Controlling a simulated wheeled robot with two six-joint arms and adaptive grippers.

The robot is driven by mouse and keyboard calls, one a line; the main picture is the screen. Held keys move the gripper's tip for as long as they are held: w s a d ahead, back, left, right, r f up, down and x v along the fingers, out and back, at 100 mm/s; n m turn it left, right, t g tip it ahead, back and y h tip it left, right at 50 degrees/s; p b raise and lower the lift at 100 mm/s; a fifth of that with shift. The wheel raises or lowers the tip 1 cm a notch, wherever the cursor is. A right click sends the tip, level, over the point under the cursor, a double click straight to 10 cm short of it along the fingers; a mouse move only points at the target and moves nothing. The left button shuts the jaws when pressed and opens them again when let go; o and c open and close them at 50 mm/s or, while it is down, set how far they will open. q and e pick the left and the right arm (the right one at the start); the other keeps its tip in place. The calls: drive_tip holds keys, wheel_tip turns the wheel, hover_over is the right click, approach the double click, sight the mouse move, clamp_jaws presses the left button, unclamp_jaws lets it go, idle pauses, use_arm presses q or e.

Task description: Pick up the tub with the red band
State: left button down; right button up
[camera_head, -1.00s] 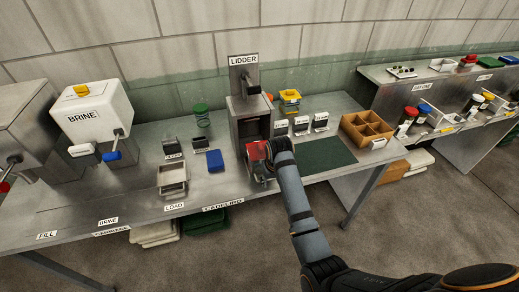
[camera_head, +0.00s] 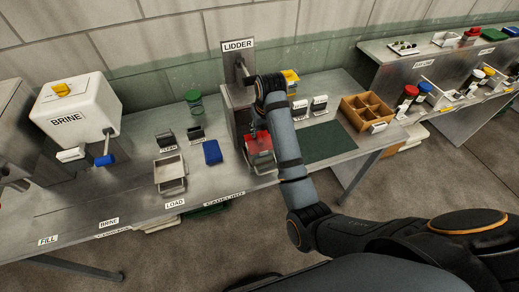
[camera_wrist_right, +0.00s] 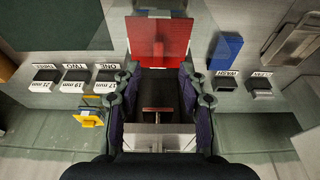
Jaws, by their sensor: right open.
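I cannot make out for certain a tub with a red band. A red panel (camera_head: 258,143) stands at the front of the lidder (camera_head: 238,68). In the right wrist view the red panel (camera_wrist_right: 160,38) lies beyond my right gripper (camera_wrist_right: 160,80). The fingers are apart and I see nothing gripped; a dark opening with a small red-topped bar (camera_wrist_right: 157,109) shows between them. In the head view my right wrist is beside the lidder's upper part, and its fingers are hidden. My left gripper is not in view.
On the bench are a green-lidded jar (camera_head: 195,102), a blue block (camera_head: 212,152), a metal tray (camera_head: 169,173) and a wooden divided box (camera_head: 366,110). A dark green mat (camera_head: 330,142) is bare. Red-lidded (camera_head: 409,92) and blue-lidded (camera_head: 424,88) jars stand on the right bench.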

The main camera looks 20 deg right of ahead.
sight(260, 136)
drive_tip(key=shift+w+f, duration=0.55)
drive_tip(key=shift+f, duration=0.35)
drive_tip(key=shift+w+p+x, duration=0.15)
drive_tip(key=shift+p+x, duration=0.45)
drive_tip(key=shift+w+p+x, duration=0.15)
drive_tip(key=shift+p+x, duration=0.4)
drive_tip(key=shift+x, duration=1.15)
drive_tip(key=shift+d+f, duration=0.15)
drive_tip(key=shift+f, duration=0.2)
drive_tip(key=shift+s, duration=0.1)
drive_tip(key=c, duration=0.7)
clamp_jaws()
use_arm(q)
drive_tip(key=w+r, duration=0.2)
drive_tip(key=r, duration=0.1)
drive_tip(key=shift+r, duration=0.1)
use_arm(e)
drive_tip(key=shift+r, duration=0.1)
